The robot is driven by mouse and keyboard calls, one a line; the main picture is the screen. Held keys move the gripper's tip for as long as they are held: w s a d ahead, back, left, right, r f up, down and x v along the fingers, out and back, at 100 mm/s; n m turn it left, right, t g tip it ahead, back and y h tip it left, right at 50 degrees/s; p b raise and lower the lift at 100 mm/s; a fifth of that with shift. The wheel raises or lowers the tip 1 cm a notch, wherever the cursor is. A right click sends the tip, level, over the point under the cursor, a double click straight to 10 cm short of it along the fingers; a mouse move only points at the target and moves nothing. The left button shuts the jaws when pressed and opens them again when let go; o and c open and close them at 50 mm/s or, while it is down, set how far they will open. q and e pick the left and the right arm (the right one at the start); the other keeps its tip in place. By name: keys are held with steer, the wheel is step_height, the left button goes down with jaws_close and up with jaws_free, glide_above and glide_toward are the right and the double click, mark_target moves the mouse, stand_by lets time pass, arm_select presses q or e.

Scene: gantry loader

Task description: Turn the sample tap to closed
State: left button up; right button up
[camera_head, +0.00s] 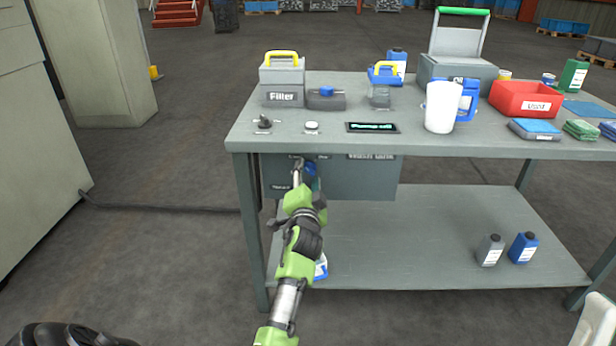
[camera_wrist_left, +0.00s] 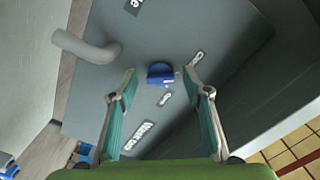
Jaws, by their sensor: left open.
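The sample tap shows as a small blue knob (camera_wrist_left: 160,72) on a grey panel (camera_wrist_left: 190,35) in the left wrist view. In the head view the panel (camera_head: 360,182) hangs under the table's front edge, and a bit of blue (camera_head: 310,169) shows there beside my gripper. My left gripper (camera_head: 300,172) points at the panel. In the wrist view its two fingers (camera_wrist_left: 159,76) are open and apart, with the knob between their tips; I cannot tell whether they touch it.
A grey bent pipe (camera_wrist_left: 88,47) sticks out left of the knob in the wrist view. The table top (camera_head: 270,143) carries a filter box (camera_head: 283,97), a white beaker (camera_head: 442,108) and a red bin (camera_head: 526,100). The lower shelf (camera_head: 420,230) holds two bottles at right.

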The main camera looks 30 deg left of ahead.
arm_select(q)
steer(key=v, duration=0.7)
steer(key=shift+s, duration=0.1)
